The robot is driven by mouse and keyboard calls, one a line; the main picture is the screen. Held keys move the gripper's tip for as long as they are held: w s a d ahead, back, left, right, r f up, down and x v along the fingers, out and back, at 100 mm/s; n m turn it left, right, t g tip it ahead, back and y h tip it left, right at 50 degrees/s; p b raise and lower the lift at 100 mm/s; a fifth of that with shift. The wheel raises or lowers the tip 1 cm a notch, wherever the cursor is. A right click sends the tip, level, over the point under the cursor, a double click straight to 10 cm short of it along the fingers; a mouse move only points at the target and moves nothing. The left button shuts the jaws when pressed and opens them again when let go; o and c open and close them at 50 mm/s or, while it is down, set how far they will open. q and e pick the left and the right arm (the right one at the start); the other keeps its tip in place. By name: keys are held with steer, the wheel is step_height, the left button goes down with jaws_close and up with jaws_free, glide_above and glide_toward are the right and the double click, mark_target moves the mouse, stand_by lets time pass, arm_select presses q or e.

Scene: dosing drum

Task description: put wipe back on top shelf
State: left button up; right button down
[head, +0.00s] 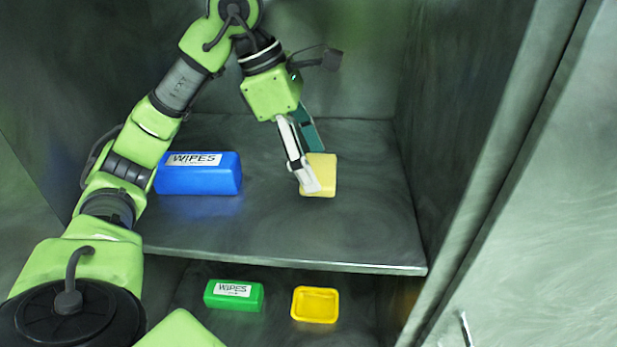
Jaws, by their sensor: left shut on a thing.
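My left gripper (312,184) reaches over the top shelf (270,237) and points down. It is shut on a pale yellow wipe (323,172), a block with rounded corners. The wipe is at the right part of the top shelf; I cannot tell whether it touches the surface. A blue box labelled WIPES (198,178) sits on the same shelf to the left, partly behind my left arm. My right gripper is not in view.
On the lower shelf are a green box labelled WIPES (234,294) and an open yellow tray (315,305). The cabinet's right wall (500,150) stands close on the right. The shelf between the blue box and the wipe is clear.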

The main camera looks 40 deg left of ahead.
arm_select(q)
step_height(320, 180, down, 3)
steer(key=shift+r, duration=0.1)
steer(key=shift+f, duration=0.8)
steer(key=o, duration=1)
steer(key=shift+w, duration=0.1)
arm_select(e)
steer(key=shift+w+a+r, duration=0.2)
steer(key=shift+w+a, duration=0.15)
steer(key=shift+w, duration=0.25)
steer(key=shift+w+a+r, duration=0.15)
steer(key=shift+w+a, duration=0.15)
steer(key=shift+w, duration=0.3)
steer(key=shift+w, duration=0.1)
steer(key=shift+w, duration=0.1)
